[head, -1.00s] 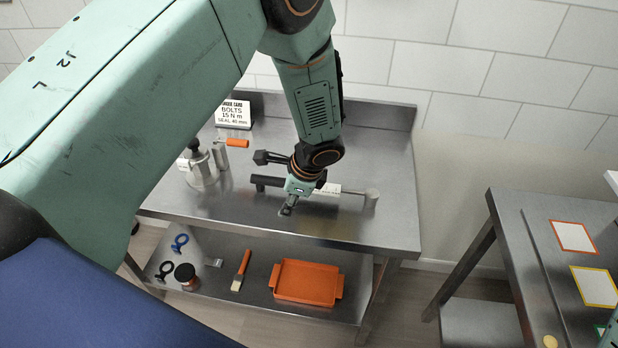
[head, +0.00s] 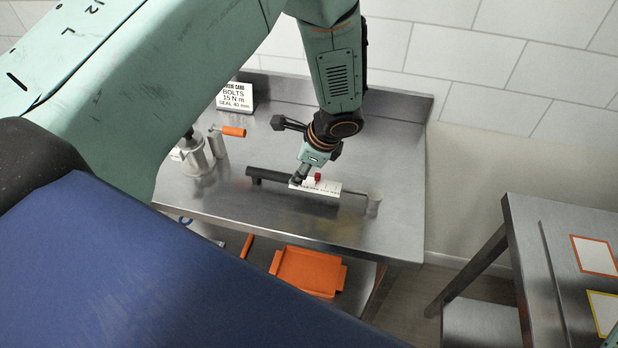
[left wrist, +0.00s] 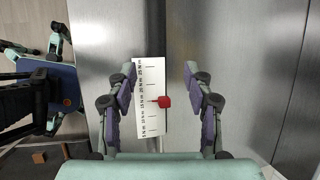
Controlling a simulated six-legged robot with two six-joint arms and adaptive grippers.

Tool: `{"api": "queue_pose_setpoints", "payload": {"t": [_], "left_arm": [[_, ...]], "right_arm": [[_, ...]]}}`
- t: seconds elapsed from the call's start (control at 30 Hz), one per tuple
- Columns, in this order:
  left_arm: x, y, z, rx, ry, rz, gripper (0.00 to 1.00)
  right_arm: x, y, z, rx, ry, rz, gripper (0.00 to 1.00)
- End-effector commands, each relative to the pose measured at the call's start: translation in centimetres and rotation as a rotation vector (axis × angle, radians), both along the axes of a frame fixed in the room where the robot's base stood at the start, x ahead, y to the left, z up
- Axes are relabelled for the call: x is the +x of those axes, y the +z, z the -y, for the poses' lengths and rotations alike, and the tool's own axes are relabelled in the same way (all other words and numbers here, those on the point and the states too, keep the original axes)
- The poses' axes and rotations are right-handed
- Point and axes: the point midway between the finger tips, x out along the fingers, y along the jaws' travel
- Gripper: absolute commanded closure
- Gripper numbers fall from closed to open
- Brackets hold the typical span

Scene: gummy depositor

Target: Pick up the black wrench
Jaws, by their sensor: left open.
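The wrench lies on the upper steel table, with a long black handle (head: 268,176), a white scale plate (head: 328,188) with a red marker (head: 318,177), and a thin rod to a pale head (head: 375,197). My left gripper (head: 297,181) is over the join of handle and plate and hides part of it. In the left wrist view my left gripper (left wrist: 160,72) is open, and the scale plate (left wrist: 149,112) and red marker (left wrist: 164,101) show between its fingers, nearer the left one. The handle cannot be made out there. My right gripper is not in view.
A metal pot (head: 197,155), an orange-handled item (head: 233,131) and a sign card (head: 236,97) stand at the left of the table. An orange tray (head: 308,271) is on the lower shelf. Another table (head: 520,215) is at right. Bare steel surrounds the wrench's right end.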

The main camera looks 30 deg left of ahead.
Motion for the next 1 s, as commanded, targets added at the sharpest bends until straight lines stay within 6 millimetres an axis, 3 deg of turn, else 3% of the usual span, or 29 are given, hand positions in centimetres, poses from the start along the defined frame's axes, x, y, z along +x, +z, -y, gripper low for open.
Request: {"api": "queue_pose_setpoints", "payload": {"t": [0.6, 0.9, 1.0], "left_arm": [[0.1, -6.0, -3.8, -0.001, 0.002, -0.001, 0.49], [0.4, -6.4, -3.9, 0.0, -0.001, -0.001, 0.49], [0.4, -6.4, -3.9, 0.0, -0.001, -0.001, 0.57]], "right_arm": [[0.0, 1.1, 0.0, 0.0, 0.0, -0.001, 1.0], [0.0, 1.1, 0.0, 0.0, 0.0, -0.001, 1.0], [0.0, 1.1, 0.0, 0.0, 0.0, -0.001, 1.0]]}}
